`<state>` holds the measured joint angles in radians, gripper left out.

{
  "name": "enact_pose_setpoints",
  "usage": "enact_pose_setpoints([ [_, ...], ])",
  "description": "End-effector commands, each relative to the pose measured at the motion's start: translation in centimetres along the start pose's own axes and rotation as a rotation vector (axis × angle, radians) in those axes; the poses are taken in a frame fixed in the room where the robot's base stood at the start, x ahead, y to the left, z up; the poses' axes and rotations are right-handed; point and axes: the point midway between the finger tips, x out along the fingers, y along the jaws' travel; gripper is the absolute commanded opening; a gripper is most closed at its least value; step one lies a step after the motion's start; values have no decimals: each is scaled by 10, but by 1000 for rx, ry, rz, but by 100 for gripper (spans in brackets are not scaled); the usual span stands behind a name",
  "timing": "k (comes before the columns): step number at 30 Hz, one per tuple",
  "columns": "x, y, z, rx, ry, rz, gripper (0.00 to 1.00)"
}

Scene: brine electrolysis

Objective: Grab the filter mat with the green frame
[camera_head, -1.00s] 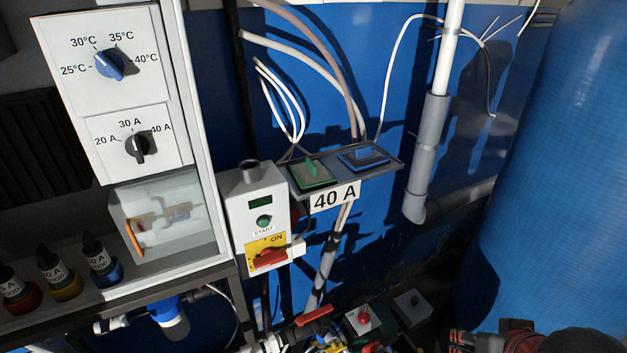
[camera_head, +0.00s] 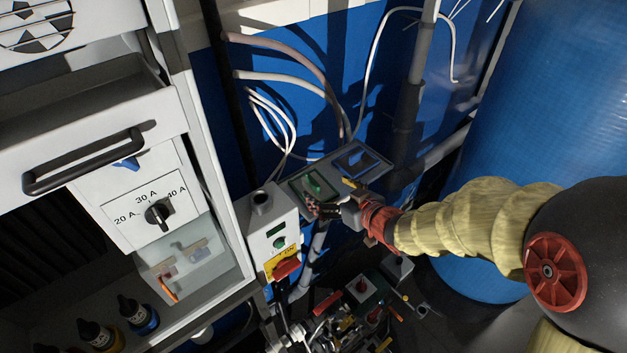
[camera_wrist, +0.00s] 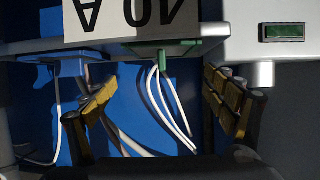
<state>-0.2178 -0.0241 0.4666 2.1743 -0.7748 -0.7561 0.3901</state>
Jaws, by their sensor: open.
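The filter mat with the green frame (camera_head: 313,184) lies at the left on a grey shelf on the blue wall, its green handle standing up. My gripper (camera_head: 333,196) is open and empty in front of the shelf, close to the green frame and partly covering the shelf front. The wrist view is upside down. There, the green frame (camera_wrist: 160,49) shows edge-on beyond and between the spread fingers of my gripper (camera_wrist: 162,100). I see no contact.
A blue-framed piece (camera_head: 356,159) lies right beside it on the shelf (camera_head: 333,165). A control box (camera_head: 270,230) stands close at the left. White cables (camera_head: 275,115) hang behind the shelf. A grey pipe and a large blue tank (camera_head: 560,100) are at the right.

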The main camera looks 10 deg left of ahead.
Motion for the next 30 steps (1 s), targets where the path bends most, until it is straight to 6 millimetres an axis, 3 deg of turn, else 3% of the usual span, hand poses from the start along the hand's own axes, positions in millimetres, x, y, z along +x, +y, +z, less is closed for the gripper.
enact_pose_setpoints([
  [18, 67, -4, 0, -1, 1, -1, 85],
  [30, 74, -4, 0, -1, 1, 0, 82],
])
